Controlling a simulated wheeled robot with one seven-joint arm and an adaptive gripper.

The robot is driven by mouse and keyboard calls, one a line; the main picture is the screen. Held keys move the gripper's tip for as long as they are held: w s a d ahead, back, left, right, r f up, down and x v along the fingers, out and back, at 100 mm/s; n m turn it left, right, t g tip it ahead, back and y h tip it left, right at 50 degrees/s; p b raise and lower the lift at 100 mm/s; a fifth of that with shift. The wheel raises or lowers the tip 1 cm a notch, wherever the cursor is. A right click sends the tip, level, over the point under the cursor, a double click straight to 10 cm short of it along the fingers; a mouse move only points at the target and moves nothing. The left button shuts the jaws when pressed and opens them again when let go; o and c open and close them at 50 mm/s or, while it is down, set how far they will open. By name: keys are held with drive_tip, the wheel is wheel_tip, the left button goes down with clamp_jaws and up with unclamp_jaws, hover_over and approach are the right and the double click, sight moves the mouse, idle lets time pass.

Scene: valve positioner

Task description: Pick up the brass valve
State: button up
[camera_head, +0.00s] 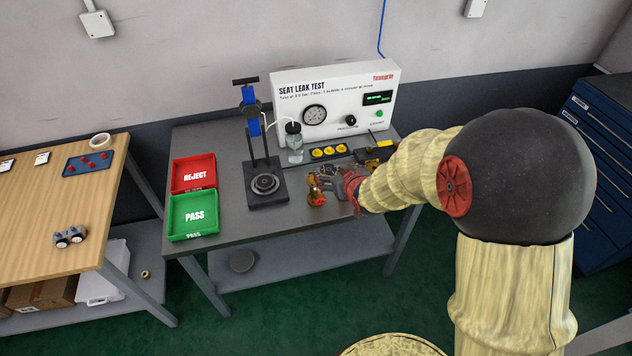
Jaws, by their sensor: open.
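The brass valve (315,190) stands on the grey test table, near its front edge, to the right of the black clamp stand. My gripper (325,183) comes in from the right with its fingers pointing left, right at the valve. The fingers are open. They overlap the valve in this view, and I cannot tell whether they touch it. Part of the valve's right side is hidden by the gripper.
The clamp stand (265,185) with a blue column is just left of the valve. Red REJECT (194,173) and green PASS (193,213) trays lie farther left. The leak test box (335,103), a bottle (294,142) and a dark tray of yellow parts (329,151) are behind.

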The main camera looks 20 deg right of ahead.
drive_tip(key=t+y+p, duration=0.2)
drive_tip(key=p, duration=0.1)
approach(316, 190)
drive_tip(key=w+r, duration=0.3)
drive_tip(key=w, duration=0.1)
drive_tip(key=x, duration=0.3)
drive_tip(key=b+x, duration=0.1)
drive_tip(key=x, duration=0.2)
drive_tip(key=shift+f+b, duration=0.3)
drive_tip(key=shift+f, duration=0.1)
drive_tip(key=shift+w+a+f, duration=0.15)
drive_tip(key=shift+w, duration=0.35)
drive_tip(key=shift+c, duration=0.3)
clamp_jaws()
